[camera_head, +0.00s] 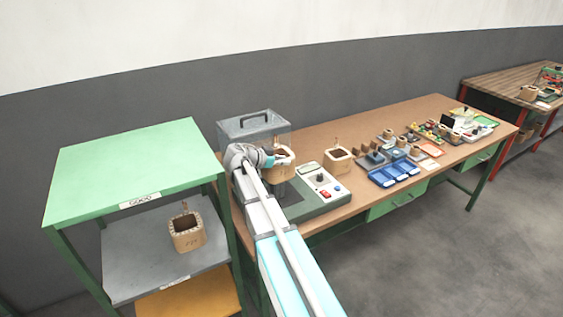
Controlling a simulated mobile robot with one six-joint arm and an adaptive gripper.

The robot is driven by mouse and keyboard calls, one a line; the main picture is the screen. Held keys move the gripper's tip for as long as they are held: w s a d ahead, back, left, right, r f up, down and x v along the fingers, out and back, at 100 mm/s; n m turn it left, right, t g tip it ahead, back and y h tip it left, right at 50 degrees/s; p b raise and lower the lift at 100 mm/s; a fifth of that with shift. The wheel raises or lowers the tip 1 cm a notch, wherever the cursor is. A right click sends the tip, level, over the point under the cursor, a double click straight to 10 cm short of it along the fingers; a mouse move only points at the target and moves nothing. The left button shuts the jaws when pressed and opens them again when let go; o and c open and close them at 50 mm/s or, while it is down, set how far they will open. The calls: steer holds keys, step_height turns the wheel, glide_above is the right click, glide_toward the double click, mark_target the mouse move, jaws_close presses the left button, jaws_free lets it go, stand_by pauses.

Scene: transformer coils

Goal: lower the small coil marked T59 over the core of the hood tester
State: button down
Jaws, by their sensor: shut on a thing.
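My gripper (268,161) is shut on a small tan coil (284,166) with a dark opening. It holds the coil over the left end of the table, at the hood tester. The tester has a clear hood (277,121) with a dark handle and a green-edged base (318,205). A light control panel (322,183) with red and blue buttons is on the base's right. The core is hidden behind my arm and the coil. I cannot read a mark on the held coil, nor tell whether it touches the core.
Another coil (339,159) stands on the wooden table (402,113), right of the tester. Blue trays (394,173) and several small parts lie farther right. A green-topped shelf (135,163) stands at left, with a coil (187,232) on its grey middle level.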

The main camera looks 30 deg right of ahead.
steer(key=shift+f+b, duration=0.85)
steer(key=shift+f, duration=0.25)
steer(key=shift+f+b, duration=4.5)
stand_by(1.9)
steer(key=shift+c, duration=2.2)
jaws_free()
steer(key=shift+r, duration=0.1)
